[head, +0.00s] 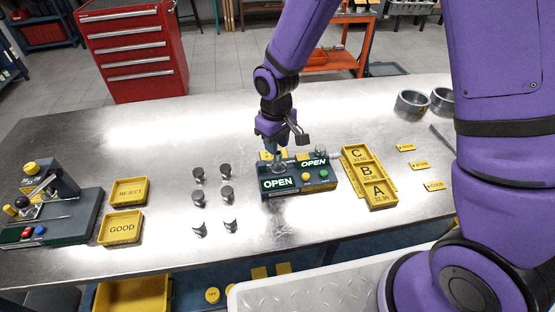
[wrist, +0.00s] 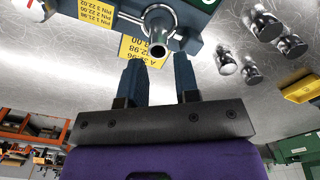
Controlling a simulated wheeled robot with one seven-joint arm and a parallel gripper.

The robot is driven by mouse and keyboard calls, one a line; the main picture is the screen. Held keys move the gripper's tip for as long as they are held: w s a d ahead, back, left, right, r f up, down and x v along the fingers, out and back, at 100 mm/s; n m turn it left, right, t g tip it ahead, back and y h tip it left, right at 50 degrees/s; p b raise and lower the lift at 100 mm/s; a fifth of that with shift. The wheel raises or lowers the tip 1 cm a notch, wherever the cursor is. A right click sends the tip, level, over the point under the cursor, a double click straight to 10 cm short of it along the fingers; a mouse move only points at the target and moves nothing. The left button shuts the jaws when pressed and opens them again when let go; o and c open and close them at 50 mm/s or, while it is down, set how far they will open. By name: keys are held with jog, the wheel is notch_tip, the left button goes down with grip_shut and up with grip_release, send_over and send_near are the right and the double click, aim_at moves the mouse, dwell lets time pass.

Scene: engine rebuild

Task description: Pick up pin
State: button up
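A hollow metal pin (wrist: 160,27) shows its open round end in the wrist view, at the dark gauge fixture. In the head view a grey upright piece, which looks like the same pin (head: 279,162), stands at the fixture (head: 318,184) beside the OPEN signs. My gripper (wrist: 158,62) is open, its two dark fingers apart with nothing between them. The pin's end lies just beyond the fingertips, roughly in line with the gap. In the head view my gripper (head: 275,143) is above the fixture's left part and partly hides it.
Several dark cylinders (head: 226,170) stand left of the fixture, with two curved shells (head: 230,226) nearer. Yellow trays marked REJECT (head: 130,192) and GOOD (head: 120,229) lie further left. A yellow A-B-C rack (head: 378,200) stands right of the fixture. Bare table lies between them.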

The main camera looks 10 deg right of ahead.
aim_at(278, 156)
jog(key=shift+s+d+f, duration=0.1)
jog(key=shift+d+f, duration=0.05)
jog(key=shift+f, duration=2.2)
jog(key=shift+c, duration=0.3)
grip_shut()
jog(key=shift+r, duration=0.15)
